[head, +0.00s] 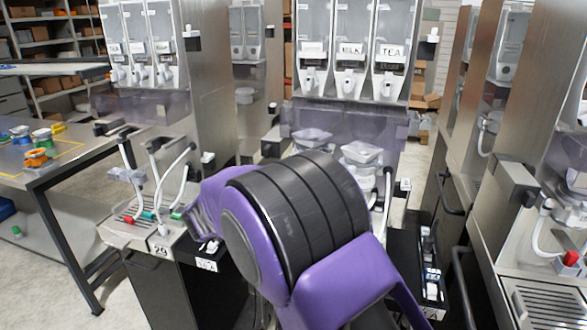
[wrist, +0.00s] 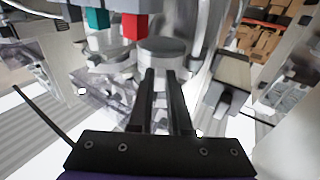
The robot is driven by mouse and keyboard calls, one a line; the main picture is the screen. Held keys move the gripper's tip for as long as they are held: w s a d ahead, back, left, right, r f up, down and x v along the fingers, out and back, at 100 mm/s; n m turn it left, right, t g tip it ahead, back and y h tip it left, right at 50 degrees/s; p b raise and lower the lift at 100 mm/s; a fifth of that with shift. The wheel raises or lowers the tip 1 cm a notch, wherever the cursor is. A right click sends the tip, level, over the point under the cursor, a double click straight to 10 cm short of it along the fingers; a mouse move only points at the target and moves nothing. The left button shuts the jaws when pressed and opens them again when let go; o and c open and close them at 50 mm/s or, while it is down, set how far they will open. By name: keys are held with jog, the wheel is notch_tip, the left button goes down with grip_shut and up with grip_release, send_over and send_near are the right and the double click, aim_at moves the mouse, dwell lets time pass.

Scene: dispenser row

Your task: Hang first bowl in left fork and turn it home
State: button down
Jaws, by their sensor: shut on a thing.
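In the head view, a clear, square-rimmed bowl (head: 313,137) is at the middle dispenser station. A second clear bowl (head: 362,152) is to its right, above white parts. My purple and black arm hides my gripper in that view. In the wrist view, my gripper (wrist: 163,72) has its two dark fingers shut on a pale grey, round-topped thing (wrist: 163,48), seemingly part of a bowl. A gap shows between the fingers. Its lower part is hidden by the fingers. I cannot make out the left fork or whether the held thing touches it.
Dispensers (head: 349,50) stand behind the bowls. A left counter (head: 150,232) holds white hoses and coloured fittings. A table (head: 50,165) is at the far left. Steel cabinets (head: 500,170) close off the right. In the wrist view, teal (wrist: 97,18) and red (wrist: 133,25) blocks are near the fingertips.

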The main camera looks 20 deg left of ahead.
jog(key=shift+a+h, duration=0.1)
jog(key=shift+h, duration=0.2)
jog(key=c, duration=0.8)
grip_release()
jog(key=shift+v, duration=4)
jog(key=shift+r, duration=0.1)
